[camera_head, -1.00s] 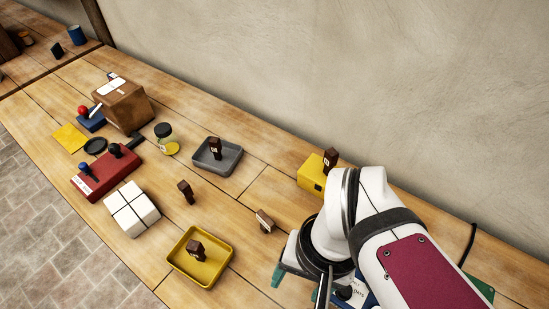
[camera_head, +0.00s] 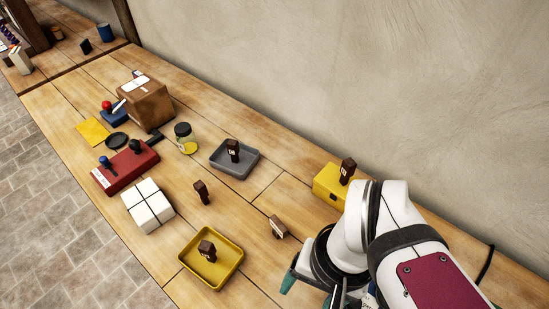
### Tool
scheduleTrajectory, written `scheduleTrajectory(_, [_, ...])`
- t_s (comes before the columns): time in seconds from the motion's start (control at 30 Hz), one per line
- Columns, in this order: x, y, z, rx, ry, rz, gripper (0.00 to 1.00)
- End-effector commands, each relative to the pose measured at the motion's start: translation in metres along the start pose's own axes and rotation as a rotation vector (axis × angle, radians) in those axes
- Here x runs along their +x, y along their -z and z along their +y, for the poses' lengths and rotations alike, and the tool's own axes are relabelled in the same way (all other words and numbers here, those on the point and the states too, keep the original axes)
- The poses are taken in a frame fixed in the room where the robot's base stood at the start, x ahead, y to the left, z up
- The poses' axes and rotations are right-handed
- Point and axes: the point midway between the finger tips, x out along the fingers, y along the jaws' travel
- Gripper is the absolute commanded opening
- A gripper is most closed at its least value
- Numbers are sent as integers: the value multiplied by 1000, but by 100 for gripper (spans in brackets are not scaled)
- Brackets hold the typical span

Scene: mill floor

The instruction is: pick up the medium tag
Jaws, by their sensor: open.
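Several small dark brown tags with pale labels are in view; I cannot tell which is the medium one. One stands in the grey tray (camera_head: 251,170), one in the yellow tray (camera_head: 190,262) and one on the yellow box (camera_head: 325,190). A brown tag (camera_head: 202,192) stands on the bare tabletop, and another tag (camera_head: 278,227) lies tilted on the table near my gripper. My gripper (camera_head: 313,288) is open at the lower right, with teal fingertips, partly hidden by my wrist. No tag shows between its fingers.
A white block with black bands (camera_head: 149,207), a red box (camera_head: 127,168), a jar (camera_head: 184,135) and a cardboard box (camera_head: 150,104) stand to the left. The wall bounds the table behind.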

Motion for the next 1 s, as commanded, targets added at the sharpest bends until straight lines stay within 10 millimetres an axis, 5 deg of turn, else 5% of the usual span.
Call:
scheduleTrajectory(0.13, [0, 0, 0, 0, 0, 0, 100])
scheduleTrajectory(0.43, [4, 6, 8, -104, -93, -33, 100])
scheduleTrajectory(0.53, [14, 30, 25, -426, -357, -118, 100])
scheduleTrajectory(0.67, [32, 95, 21, -1054, -821, -266, 100])
scheduleTrajectory(0.8, [70, 155, -38, -1687, -1280, -413, 100])
scheduleTrajectory(1.0, [120, 174, -104, -2133, -1628, -516, 100])
